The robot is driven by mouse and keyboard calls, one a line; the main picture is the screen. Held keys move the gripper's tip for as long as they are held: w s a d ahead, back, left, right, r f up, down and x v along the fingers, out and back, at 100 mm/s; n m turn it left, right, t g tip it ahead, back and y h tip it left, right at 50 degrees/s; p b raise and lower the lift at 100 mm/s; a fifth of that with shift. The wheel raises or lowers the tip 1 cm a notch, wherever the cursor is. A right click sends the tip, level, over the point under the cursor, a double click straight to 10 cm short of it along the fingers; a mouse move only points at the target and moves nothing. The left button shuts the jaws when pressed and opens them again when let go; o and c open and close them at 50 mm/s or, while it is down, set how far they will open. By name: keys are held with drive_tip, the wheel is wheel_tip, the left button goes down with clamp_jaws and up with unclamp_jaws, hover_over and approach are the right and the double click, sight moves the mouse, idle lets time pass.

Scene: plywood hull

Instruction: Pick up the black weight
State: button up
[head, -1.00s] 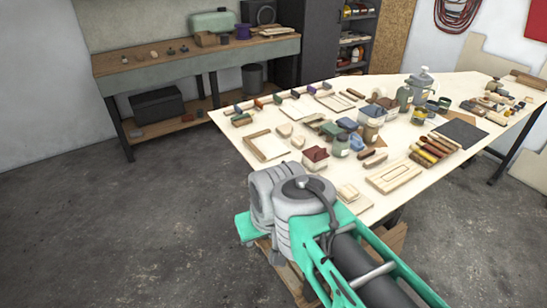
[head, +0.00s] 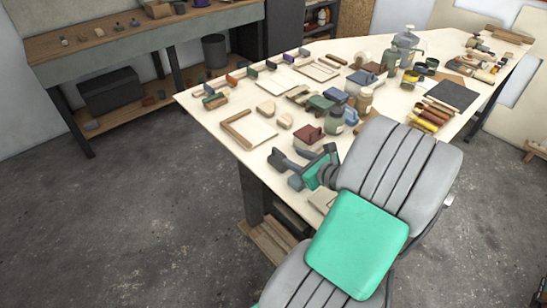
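I cannot single out a black weight for certain. Small dark pieces (head: 135,22) stand on the back workbench at the upper left, too small to make out. My gripper (head: 288,171) is at the near left edge of the pale table, beside the dark red block. Its dark fingers point left and look apart, with nothing visible between them. My grey and green arm hides the near right part of the table.
The pale plywood table (head: 205,112) carries several blocks, a framed board (head: 248,130), jars and a dark flat mat (head: 452,94). The back workbench (head: 100,45) has a black box (head: 110,88) on its lower shelf. The concrete floor at left is clear.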

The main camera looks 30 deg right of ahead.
sight(281, 153)
drive_tip(key=x, duration=0.4)
drive_tip(key=a+p+x, duration=0.1)
drive_tip(key=x, duration=0.2)
drive_tip(key=shift+w+a+r, duration=0.1)
drive_tip(key=shift+w+r, duration=0.05)
drive_tip(key=shift+w, duration=0.35)
drive_tip(key=shift+c, duration=0.6)
drive_tip(key=shift+s, duration=0.1)
clamp_jaws()
